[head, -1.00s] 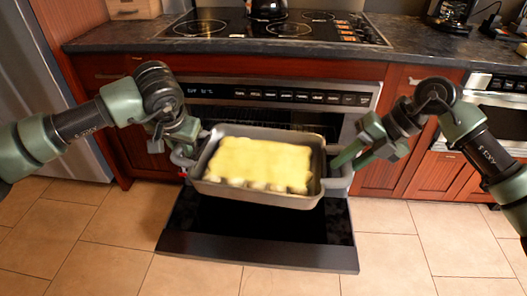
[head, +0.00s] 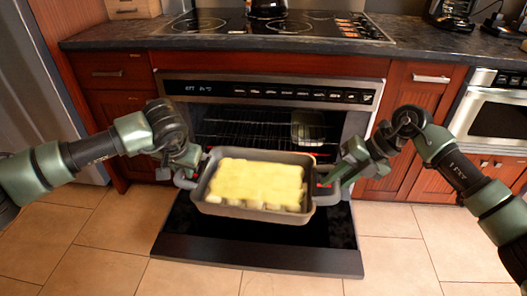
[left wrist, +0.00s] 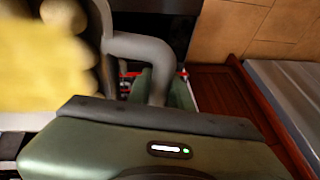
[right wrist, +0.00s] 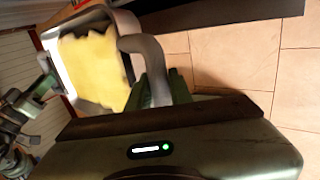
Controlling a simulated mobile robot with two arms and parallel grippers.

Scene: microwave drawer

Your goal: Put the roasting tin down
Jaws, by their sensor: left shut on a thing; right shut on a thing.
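The grey roasting tin (head: 240,213) holds a yellow-topped food with pale round pieces under it. It hangs roughly level in front of the open oven, above the lowered oven door (head: 260,250). My left gripper (head: 187,172) is shut on the tin's left handle, which also shows in the left wrist view (left wrist: 150,52). My right gripper (head: 335,180) is shut on the right handle, which also shows in the right wrist view (right wrist: 150,50). The handles partly hide the fingertips in the wrist views.
The oven cavity (head: 240,125) is open, with wire racks and a clear dish-like thing (head: 308,127) inside. The dark countertop (head: 110,38) carries a cooktop (head: 220,28) with a kettle (head: 268,8). A microwave (head: 500,113) stands at the right. The tiled floor is clear.

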